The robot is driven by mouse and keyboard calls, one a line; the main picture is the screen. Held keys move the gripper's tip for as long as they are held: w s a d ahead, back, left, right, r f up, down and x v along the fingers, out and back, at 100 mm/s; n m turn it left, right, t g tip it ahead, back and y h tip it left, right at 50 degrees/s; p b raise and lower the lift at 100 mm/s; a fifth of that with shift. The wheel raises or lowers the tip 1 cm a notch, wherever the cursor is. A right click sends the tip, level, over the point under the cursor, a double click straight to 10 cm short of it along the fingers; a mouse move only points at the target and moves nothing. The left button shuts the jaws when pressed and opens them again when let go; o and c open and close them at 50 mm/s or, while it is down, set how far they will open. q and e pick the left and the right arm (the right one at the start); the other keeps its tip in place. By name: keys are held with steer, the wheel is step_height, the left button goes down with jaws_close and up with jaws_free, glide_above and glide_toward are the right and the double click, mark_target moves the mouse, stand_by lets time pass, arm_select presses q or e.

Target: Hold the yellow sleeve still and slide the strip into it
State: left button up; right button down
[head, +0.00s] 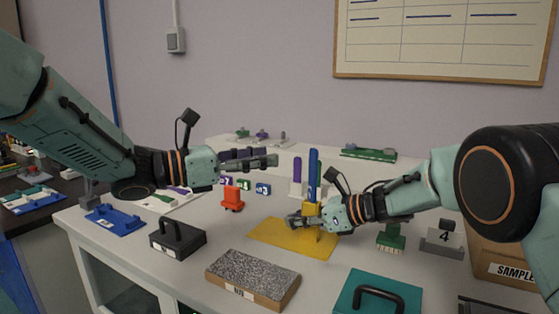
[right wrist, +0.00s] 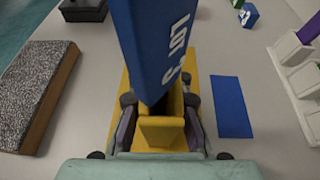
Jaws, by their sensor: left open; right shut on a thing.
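The yellow sleeve (head: 311,209) stands over a flat yellow mat on the table. My right gripper (head: 296,221) is shut on the sleeve; in the right wrist view its fingers flank the sleeve (right wrist: 162,132). The blue strip (head: 313,172) stands upright with its lower end at the sleeve's mouth. In the right wrist view the strip (right wrist: 155,45), with white lettering, appears to enter the sleeve behind its near wall; how deep is hidden. My left gripper (head: 272,161) is open and empty, to the left of the strip and apart from it.
The yellow mat (head: 270,235) has a grey textured block (head: 253,278) in front. A black handled block (head: 177,238) and an orange piece (head: 232,198) lie left. A green brush (head: 391,238) stands right, a teal handled block (head: 378,293) at the front. A flat blue piece (right wrist: 232,107) lies beside the sleeve.

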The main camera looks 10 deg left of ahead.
steer(key=c, duration=1.2)
jaws_free()
